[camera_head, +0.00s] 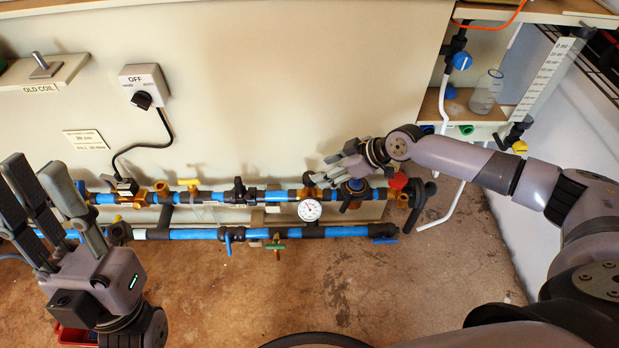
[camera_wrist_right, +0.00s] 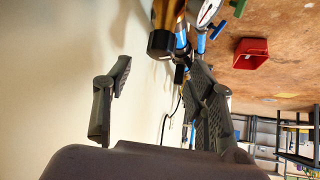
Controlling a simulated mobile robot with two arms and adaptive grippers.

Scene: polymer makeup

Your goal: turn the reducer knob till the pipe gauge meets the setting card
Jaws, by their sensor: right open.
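The pipe gauge (camera_head: 310,209), a round white dial, sits on the upper blue pipe; its reading is too small to tell. It also shows partly at the top of the right wrist view (camera_wrist_right: 208,12). The setting card (camera_head: 86,139) is on the wall at left, its text blurred. A brass body with a black end, likely the reducer knob (camera_wrist_right: 161,43), lies beyond the fingers in the right wrist view. My right gripper (camera_head: 335,165) is open beside the pipe's right part, partly covering the fittings; no contact is clear. My left gripper (camera_head: 42,190) is open and empty at left.
A switch box (camera_head: 146,87) marked OFF and an OLD COIL shelf (camera_head: 45,72) are on the wall. Several valves line both pipes, including a green-handled one (camera_head: 276,246). A shelf with a flask (camera_head: 487,92) stands at right.

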